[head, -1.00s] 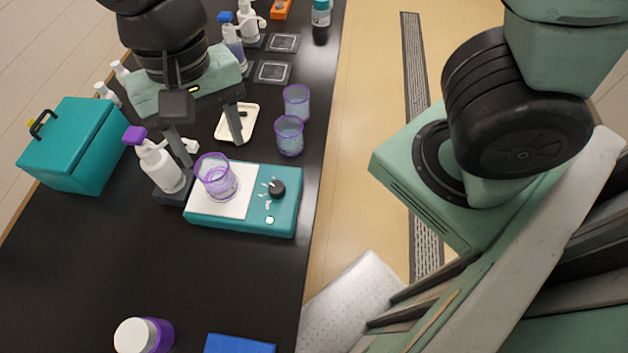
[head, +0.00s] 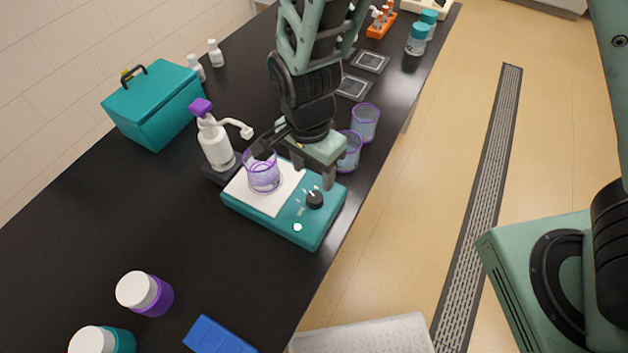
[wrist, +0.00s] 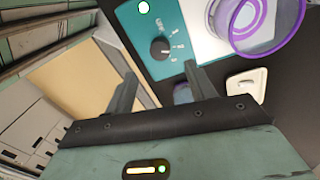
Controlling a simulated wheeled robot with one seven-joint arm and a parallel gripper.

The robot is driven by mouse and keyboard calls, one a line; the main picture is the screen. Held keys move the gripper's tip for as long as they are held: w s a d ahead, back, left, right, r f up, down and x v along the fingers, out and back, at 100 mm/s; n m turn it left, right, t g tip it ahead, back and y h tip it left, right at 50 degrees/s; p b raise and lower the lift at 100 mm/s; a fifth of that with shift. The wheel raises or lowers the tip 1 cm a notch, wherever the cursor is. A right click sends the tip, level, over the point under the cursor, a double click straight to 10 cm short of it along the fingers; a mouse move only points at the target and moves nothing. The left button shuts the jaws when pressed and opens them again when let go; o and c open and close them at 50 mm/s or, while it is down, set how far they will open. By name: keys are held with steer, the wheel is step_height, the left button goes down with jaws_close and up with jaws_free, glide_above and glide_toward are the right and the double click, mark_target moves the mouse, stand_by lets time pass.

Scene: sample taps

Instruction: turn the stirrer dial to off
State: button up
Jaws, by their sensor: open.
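The stirrer (head: 316,228) is a teal box with a white top plate (head: 250,191) near the right edge of the black bench. Its black dial (head: 315,199) sits on the teal front part, with white marks around it and a lit green-white lamp (head: 297,227) nearby. A purple-rimmed beaker (head: 263,173) stands on the plate. My gripper (head: 312,178) is open and empty, just above the stirrer at the dial's far side. In the wrist view the dial (wrist: 160,48) lies beyond the open fingers (wrist: 165,90), apart from them. The dial's exact setting is too small to read.
Two purple-rimmed beakers (head: 364,122) stand behind my gripper. A white pump bottle (head: 214,144) stands left of the stirrer, and a teal box (head: 153,106) farther left. A white tray (wrist: 246,84) shows in the wrist view.

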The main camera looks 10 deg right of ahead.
mark_target(314, 196)
step_height(314, 196, down, 8)
steer(key=shift+s+d+f+p, duration=0.1)
steer(key=shift+s+p, duration=0.05)
steer(key=shift+p, duration=0.3)
steer(key=c, duration=1)
